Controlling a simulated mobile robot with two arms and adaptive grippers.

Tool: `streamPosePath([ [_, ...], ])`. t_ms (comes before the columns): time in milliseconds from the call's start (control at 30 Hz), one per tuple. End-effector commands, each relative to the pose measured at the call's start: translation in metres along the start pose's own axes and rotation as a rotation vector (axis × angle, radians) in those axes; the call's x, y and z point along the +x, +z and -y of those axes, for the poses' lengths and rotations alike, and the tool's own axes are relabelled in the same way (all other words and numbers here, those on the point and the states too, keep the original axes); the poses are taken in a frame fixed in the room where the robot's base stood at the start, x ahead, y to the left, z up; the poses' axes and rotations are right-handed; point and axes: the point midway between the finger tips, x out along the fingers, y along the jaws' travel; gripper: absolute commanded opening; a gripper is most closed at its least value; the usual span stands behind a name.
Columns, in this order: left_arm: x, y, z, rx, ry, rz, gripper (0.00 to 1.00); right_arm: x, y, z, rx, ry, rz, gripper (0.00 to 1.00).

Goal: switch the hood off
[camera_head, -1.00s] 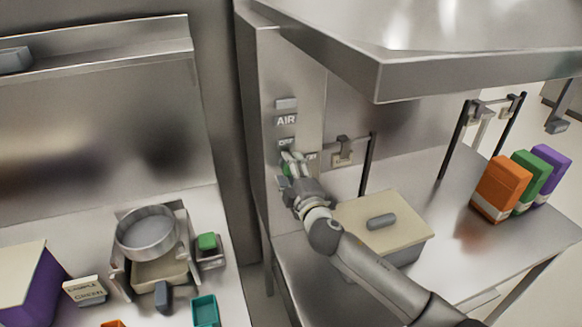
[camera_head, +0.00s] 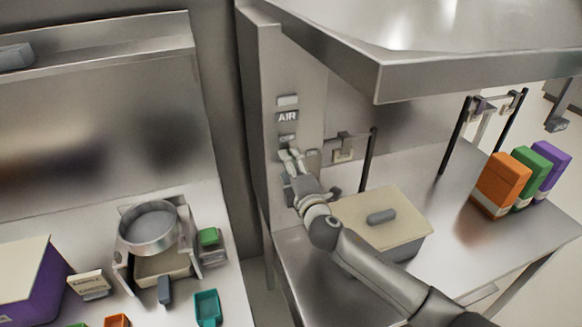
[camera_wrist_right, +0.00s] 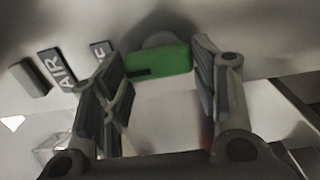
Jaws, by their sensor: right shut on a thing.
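The hood's wall panel (camera_head: 311,95) bears an AIR label (camera_head: 287,117), a smaller label (camera_head: 287,138) below it, and another small label (camera_head: 312,154) to the right. My right gripper (camera_head: 291,154) is at the panel just below the smaller label. In the right wrist view, a green switch handle (camera_wrist_right: 160,62) with a dark mark sits between the fingertips of my right gripper (camera_wrist_right: 158,70), which is shut on it. A grey round part (camera_wrist_right: 163,40) shows behind the handle. The AIR label (camera_wrist_right: 57,68) and a partly hidden label ending in F (camera_wrist_right: 100,48) are to the left. My left gripper is not in view.
The hood canopy (camera_head: 440,75) overhangs the counter. Orange (camera_head: 500,185), green (camera_head: 528,172) and purple (camera_head: 553,165) boxes stand at the right. A scale-like stand with a round pan (camera_head: 150,228) is at the left.

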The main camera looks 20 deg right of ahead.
Motion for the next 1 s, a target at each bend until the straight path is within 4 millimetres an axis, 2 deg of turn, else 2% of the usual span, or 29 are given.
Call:
streamPosePath([
  [33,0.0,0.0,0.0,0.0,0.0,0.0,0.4,-0.001,0.0,0.002,-0.005,-0.003,-0.001,0.31],
  [67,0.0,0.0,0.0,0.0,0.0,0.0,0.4,-0.001,0.0,0.002,-0.005,-0.003,-0.001,0.58],
  [200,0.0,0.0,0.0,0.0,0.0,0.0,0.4,0.0,0.0,0.002,-0.003,-0.002,-0.001,0.76],
  [533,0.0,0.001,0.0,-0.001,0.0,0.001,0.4,-0.001,0.0,0.001,-0.001,-0.001,0.0,0.77],
  [667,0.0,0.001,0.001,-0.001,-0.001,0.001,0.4,-0.006,0.0,0.002,-0.001,-0.002,-0.001,0.77],
  [767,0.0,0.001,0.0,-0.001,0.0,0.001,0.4,-0.018,0.0,0.002,0.0,-0.002,-0.001,0.77],
  [1000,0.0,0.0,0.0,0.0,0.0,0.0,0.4,-0.063,0.0,0.003,-0.002,-0.004,-0.001,0.77],
])
